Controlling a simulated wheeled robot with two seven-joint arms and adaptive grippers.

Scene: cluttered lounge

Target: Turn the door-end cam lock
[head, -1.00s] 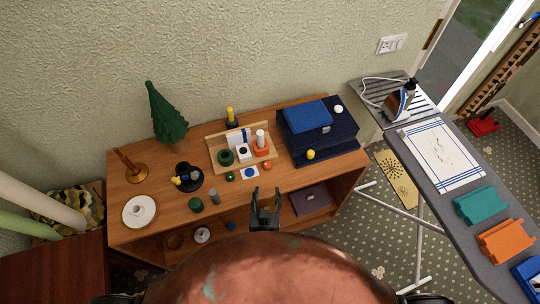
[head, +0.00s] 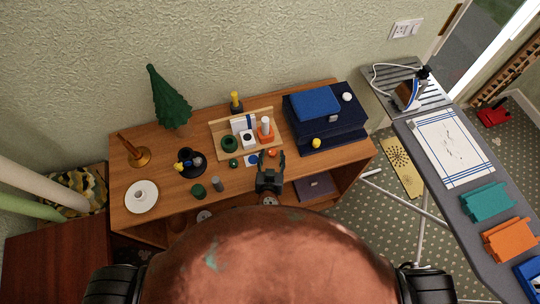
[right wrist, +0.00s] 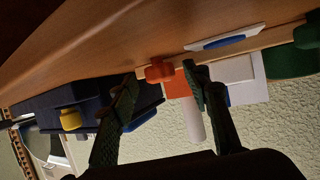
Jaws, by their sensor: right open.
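I cannot tell for sure which part is the door-end cam lock. A small orange-red lobed knob (head: 272,153) sits at the door-side end of the row in front of the wooden stand (head: 219,150); it also shows in the right wrist view (right wrist: 158,71). My right gripper (head: 271,163) is open and empty over the cabinet's front edge, pointing at this knob. In the right wrist view the knob appears between the fingertips (right wrist: 160,82), with no clear contact. A small green knob (head: 233,163) and a white plate with a blue spot (head: 252,160) lie left of it. My left gripper is out of view.
A navy case (head: 345,130) with a yellow knob (head: 317,143) and a white knob (head: 347,97) stands right of the stand. An orange block with a white cylinder (head: 265,124) is behind the orange knob. Dark cylinders (head: 198,191) stand left. An ironing board (head: 460,200) is at right.

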